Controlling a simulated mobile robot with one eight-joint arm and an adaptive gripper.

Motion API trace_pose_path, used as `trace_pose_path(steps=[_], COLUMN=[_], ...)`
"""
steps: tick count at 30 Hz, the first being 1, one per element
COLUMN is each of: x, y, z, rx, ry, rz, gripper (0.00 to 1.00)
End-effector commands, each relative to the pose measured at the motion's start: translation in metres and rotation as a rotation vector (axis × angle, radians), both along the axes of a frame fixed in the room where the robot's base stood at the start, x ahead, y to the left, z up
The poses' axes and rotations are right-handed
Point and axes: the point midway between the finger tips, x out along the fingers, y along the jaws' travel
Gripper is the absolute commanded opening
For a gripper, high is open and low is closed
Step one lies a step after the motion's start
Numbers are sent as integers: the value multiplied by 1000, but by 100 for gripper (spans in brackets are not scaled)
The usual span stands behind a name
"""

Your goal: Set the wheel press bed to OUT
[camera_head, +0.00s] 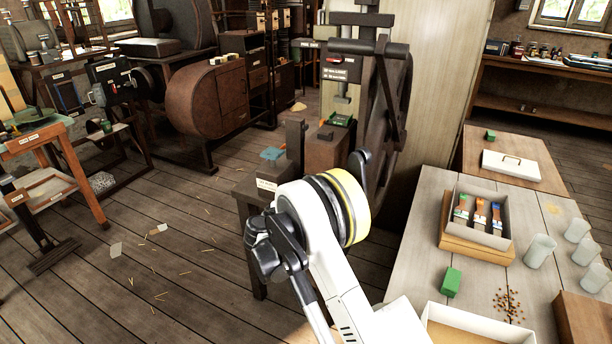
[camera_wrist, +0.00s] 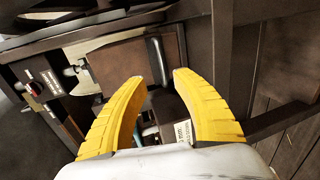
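The wheel press (camera_head: 342,75) stands in the middle of the head view, with a dark frame and a large handwheel (camera_head: 392,120) on its right side. A brown block-like bed part (camera_head: 326,150) sits low in the press, with a green piece (camera_head: 341,119) on top. My gripper (camera_wrist: 161,77) is open and empty in the wrist view, its yellow fingers apart. Beyond the fingertips is a brown box-like part (camera_wrist: 118,72) with a grey upright bar handle (camera_wrist: 157,62); no contact is evident. My arm hides the gripper in the head view.
A low dark stand (camera_head: 250,187) with a blue item (camera_head: 272,153) is left of the press. Open wooden floor (camera_head: 180,270) lies at left.

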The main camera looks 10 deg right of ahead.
Motion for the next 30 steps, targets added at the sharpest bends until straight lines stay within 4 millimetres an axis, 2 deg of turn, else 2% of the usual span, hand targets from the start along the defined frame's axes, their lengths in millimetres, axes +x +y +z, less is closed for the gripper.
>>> trace_pose_path(steps=[5, 15, 21, 30], x=[7, 57, 80, 88], y=[0, -37, -54, -59], z=[-11, -27, -31, -31], rx=[-26, -25, -24, -24], ry=[-7, -6, -6, -6], rz=[5, 4, 4, 6], gripper=[34, 34, 34, 34])
